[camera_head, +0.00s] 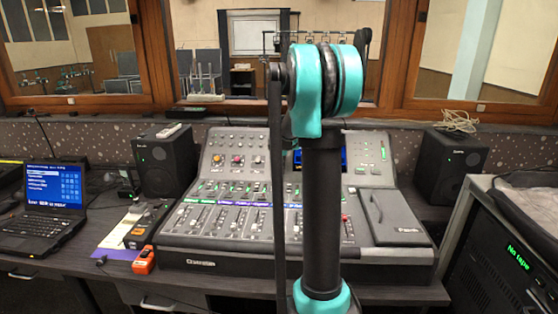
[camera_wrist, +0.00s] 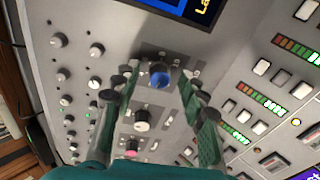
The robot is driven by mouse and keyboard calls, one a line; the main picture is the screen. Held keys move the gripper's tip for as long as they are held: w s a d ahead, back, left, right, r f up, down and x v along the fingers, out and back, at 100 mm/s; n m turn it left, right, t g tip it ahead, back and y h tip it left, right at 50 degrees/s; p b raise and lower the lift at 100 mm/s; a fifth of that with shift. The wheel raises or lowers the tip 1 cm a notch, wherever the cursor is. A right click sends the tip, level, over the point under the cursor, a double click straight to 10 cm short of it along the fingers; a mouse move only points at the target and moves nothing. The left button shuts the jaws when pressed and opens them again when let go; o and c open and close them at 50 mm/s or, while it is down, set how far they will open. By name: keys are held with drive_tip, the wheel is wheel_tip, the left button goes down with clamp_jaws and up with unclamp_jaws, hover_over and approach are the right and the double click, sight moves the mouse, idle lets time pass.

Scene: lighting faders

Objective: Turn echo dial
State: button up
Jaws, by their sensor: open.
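In the wrist view, a blue dial (camera_wrist: 159,77) sits on the grey console panel, with a white dial (camera_wrist: 142,122) and a pink dial (camera_wrist: 131,147) in a line below it. I cannot read any label that tells which is the echo dial. My gripper (camera_wrist: 160,76) is open, its two green fingers on either side of the blue dial with gaps visible at both sides. I cannot tell how far the fingertips are from the panel. In the head view, the mixing console (camera_head: 215,262) stands on the desk; my arm hides my gripper and the console's middle.
Small knobs (camera_wrist: 96,51) lie left of my fingers, and white buttons with level lights (camera_wrist: 296,48) lie right. A screen (camera_wrist: 190,8) is at the top. A laptop (camera_head: 50,205), speakers (camera_head: 165,160) (camera_head: 452,165) and a rack unit (camera_head: 500,250) flank the console.

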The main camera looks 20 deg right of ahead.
clamp_jaws()
drive_tip(key=shift+m, duration=0.3)
drive_tip(key=m, duration=0.4)
drive_tip(key=shift+s+m, duration=0.1)
drive_tip(key=shift+m, duration=0.2)
drive_tip(key=m+t, duration=0.1)
drive_tip(key=m, duration=0.4)
drive_tip(key=shift+f, duration=0.1)
drive_tip(key=shift+m, duration=0.3)
unclamp_jaws()
